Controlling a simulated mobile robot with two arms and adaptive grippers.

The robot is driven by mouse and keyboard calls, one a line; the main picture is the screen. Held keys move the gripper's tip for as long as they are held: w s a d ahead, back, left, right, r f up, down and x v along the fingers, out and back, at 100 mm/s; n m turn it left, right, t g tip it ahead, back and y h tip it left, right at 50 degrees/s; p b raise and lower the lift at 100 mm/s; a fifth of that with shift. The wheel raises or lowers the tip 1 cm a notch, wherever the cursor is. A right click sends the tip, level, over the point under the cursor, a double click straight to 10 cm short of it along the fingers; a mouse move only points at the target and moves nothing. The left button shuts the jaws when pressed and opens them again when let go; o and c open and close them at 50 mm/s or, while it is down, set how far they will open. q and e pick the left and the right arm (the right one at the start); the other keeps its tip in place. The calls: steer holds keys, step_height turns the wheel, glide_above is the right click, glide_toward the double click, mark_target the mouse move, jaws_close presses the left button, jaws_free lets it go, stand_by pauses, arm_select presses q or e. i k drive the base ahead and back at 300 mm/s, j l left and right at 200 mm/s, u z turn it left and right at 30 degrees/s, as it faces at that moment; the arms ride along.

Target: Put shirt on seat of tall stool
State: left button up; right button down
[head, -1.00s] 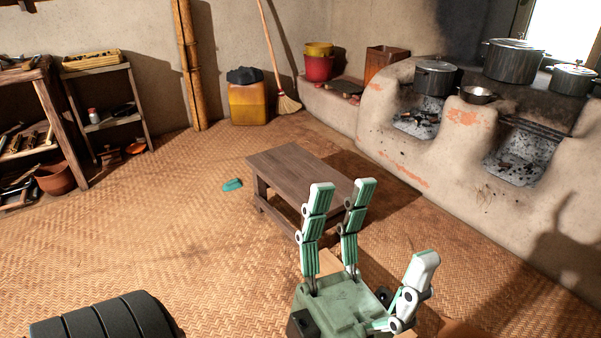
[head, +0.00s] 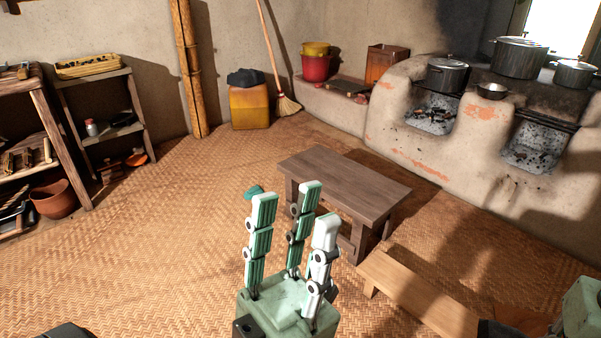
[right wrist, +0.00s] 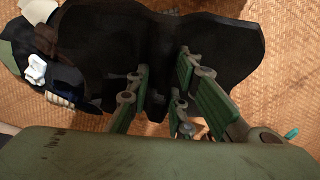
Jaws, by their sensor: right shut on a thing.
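A black cloth, seemingly the shirt (right wrist: 200,45), spreads across the top of the right wrist view. My right gripper (right wrist: 170,92) is shut on it. In the head view only part of my right gripper (head: 582,312) shows at the lower right edge, with a bit of dark cloth (head: 492,328) beside it. My left gripper (head: 288,215) is open and empty, fingers pointing up, in the lower middle of the head view. No stool is clearly recognisable as the tall one. A dark wooden table or stool (head: 345,180) with a bare top stands beyond my left gripper.
A low light wood bench (head: 420,292) stands at lower right. The mud hearth (head: 420,145) with pots fills the back right. A yellow container (head: 249,107) stands by the back wall, shelves (head: 110,120) at left. The left floor is clear.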

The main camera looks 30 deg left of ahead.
mark_target(336, 173)
steer(key=i+j+u, duration=0.15)
steer(key=i+j, duration=0.2)
steer(key=j, duration=0.3)
steer(key=i+j+u, duration=0.15)
steer(key=i+j, duration=0.25)
steer(key=j, duration=0.2)
steer(key=i+j+u, duration=0.1)
steer(key=i+j, duration=0.35)
steer(key=i+l+u, duration=0.1)
steer(key=i, duration=0.45)
steer(key=i+l, duration=0.1)
steer(key=i, duration=0.4)
steer(key=j+u, duration=0.05)
